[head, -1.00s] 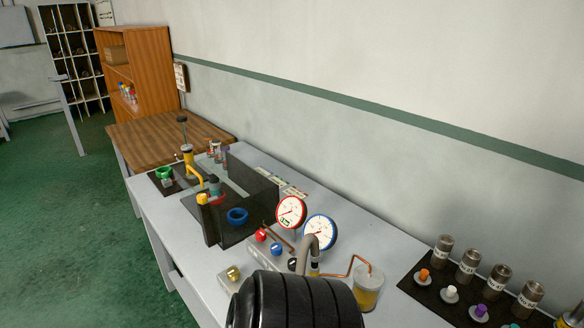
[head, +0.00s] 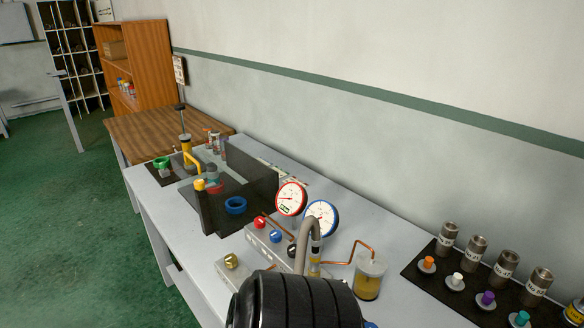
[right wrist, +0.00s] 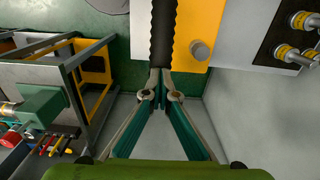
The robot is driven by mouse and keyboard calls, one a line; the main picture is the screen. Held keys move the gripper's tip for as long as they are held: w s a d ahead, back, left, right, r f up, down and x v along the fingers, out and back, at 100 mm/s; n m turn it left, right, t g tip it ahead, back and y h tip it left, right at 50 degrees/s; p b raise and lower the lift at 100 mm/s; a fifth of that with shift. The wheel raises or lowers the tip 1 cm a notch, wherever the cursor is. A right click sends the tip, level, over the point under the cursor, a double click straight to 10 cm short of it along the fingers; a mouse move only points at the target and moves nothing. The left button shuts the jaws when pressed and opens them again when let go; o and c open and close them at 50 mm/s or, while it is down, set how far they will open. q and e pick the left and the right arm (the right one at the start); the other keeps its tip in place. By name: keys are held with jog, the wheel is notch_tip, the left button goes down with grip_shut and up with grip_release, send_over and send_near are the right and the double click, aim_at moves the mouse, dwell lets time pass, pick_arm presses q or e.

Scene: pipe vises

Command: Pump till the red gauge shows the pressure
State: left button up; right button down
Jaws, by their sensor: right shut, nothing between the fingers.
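The red-rimmed gauge (head: 291,198) stands upright on the bench in the head view, with a white face and a small label. Its needle is too small to read surely. A blue-rimmed gauge (head: 321,216) stands beside it. Further back is an upright yellow pump-like body (head: 186,144) with a dark rod and knob on top; I cannot tell if it is the pump. My right gripper (right wrist: 161,84) is shut and empty in the right wrist view, close to a black ribbed strip (right wrist: 174,30) on a yellow part; contact is unclear. My left gripper is out of view.
A valve block with red (head: 259,222), blue (head: 275,236) and black knobs sits before the gauges. A clear jar (head: 369,278) joins a copper pipe. Labelled metal cylinders (head: 503,264) and coloured plugs stand on a dark mat at right. Green floor lies open at left.

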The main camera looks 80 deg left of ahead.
jog(key=shift+f, duration=0.1)
jog(key=f+b, duration=0.4)
jog(key=shift+w+d+f+b, duration=0.25)
jog(key=shift+d+b, duration=0.05)
jog(key=shift+d, duration=0.1)
jog(key=shift+r, duration=0.1)
jog(key=f+b, duration=0.4)
jog(key=f, duration=0.1)
jog(key=shift+w+d, duration=0.15)
jog(key=shift+d, duration=0.05)
jog(key=shift+r, duration=0.25)
